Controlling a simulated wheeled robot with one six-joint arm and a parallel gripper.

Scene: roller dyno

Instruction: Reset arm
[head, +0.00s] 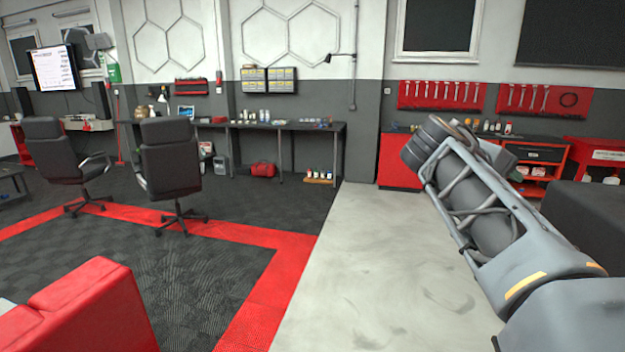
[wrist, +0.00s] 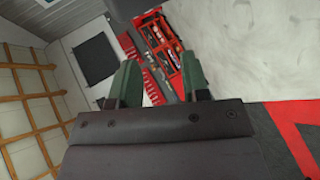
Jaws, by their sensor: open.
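My arm (head: 480,215) reaches up from the lower right of the head view, tilted toward the back wall. In the head view its far end hides my gripper's fingers. In the wrist view my gripper (wrist: 157,85) shows two green fingers spread apart with a clear gap between them. Nothing is held between them. Through the gap I see a red tool area in the distance.
A long dark workbench (head: 290,126) runs along the back wall. Two black office chairs (head: 168,160) stand at left. A red seat (head: 85,310) is at the lower left. Red cabinets (head: 398,165) stand behind my arm. The pale floor (head: 370,270) in the middle is clear.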

